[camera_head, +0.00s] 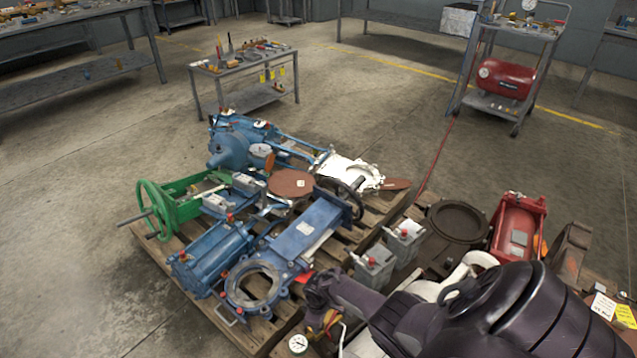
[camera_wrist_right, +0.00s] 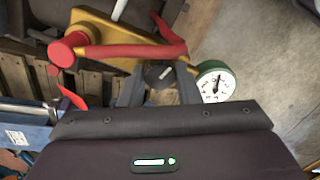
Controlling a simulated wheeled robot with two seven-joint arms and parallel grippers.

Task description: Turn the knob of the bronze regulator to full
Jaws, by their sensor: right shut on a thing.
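The bronze regulator (camera_wrist_right: 105,28) fills the top of the right wrist view, with red handle parts (camera_wrist_right: 130,50) and a round white-faced gauge (camera_wrist_right: 215,82) at its right. Its dark knob (camera_wrist_right: 160,73) sits between the fingers of my right gripper (camera_wrist_right: 160,88), which is shut on it. In the head view the regulator (camera_head: 322,328) and its gauge (camera_head: 298,344) show at the bottom centre, partly covered by my right arm and gripper (camera_head: 322,303). The knob is hidden there. My left gripper is in neither view.
A wooden pallet (camera_head: 262,338) left of my arm carries blue valves (camera_head: 213,255), a green handwheel frame (camera_head: 160,210) and grey units (camera_head: 374,266). A red machine part (camera_head: 517,228) lies to the right. Open concrete floor lies to the left.

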